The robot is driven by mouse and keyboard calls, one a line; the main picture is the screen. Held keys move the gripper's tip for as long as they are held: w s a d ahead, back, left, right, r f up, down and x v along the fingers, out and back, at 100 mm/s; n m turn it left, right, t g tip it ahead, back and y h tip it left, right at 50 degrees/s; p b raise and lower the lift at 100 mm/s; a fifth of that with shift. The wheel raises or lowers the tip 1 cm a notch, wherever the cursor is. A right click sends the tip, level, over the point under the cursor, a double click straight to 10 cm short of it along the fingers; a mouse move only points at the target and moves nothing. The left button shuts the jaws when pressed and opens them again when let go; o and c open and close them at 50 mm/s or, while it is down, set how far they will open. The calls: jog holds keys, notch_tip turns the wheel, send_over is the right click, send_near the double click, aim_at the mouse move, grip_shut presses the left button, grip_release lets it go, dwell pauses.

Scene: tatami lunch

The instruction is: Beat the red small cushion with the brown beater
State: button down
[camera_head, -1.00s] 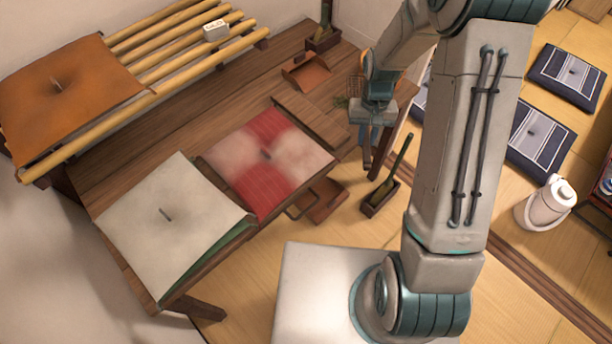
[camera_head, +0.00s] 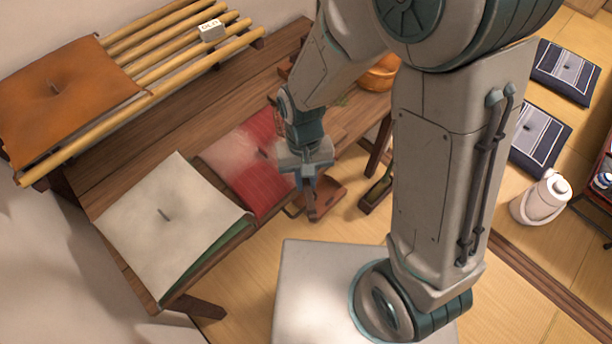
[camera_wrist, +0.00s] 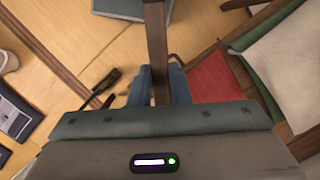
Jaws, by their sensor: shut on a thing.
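The red small cushion (camera_head: 262,190) lies on the wooden table with pale dusty patches. My gripper (camera_head: 308,184) partly hides its right side. It also shows in the wrist view (camera_wrist: 213,78), right of my fingers. My gripper (camera_wrist: 158,88) is shut on the brown beater (camera_wrist: 156,38), a brown shaft running up out of the wrist view. In the head view part of the beater (camera_head: 312,208) shows just below my fingers. My gripper is beside the cushion's right edge; I cannot tell whether the beater touches it. The beater's far end is not clearly seen.
A cream cushion with green sides (camera_head: 165,215) lies left of the red one. An orange cushion (camera_head: 60,90) and a small white box (camera_head: 211,30) rest on a bamboo rack (camera_head: 160,60). A copper bowl (camera_head: 378,76) stands behind my arm. Navy cushions (camera_head: 566,72) lie on the tatami.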

notch_tip(320, 180, down, 8)
jog(key=w+g+b, duration=0.1)
jog(key=g+b, duration=0.1)
jog(key=b, duration=0.2)
jog(key=r+p, duration=0.1)
jog(key=r, duration=0.1)
jog(key=r+t+p, duration=0.1)
jog(key=r+p, duration=0.1)
jog(key=r, duration=0.1)
jog(key=s+r+t+p, duration=0.1)
jog(key=r, duration=0.2)
jog(key=shift+r, duration=0.2)
notch_tip(320, 180, down, 10)
jog(key=w+r+g+b, duration=0.1)
jog(key=g+b, duration=0.1)
jog(key=b, duration=0.3)
jog(key=r+p, duration=0.1)
jog(key=r, duration=0.2)
jog(key=r+t+p, duration=0.1)
jog(key=r+p, duration=0.1)
jog(key=r, duration=0.1)
jog(key=s+r+t+p, duration=0.1)
jog(key=r+p, duration=0.1)
jog(key=r, duration=0.1)
jog(key=shift+f, duration=0.1)
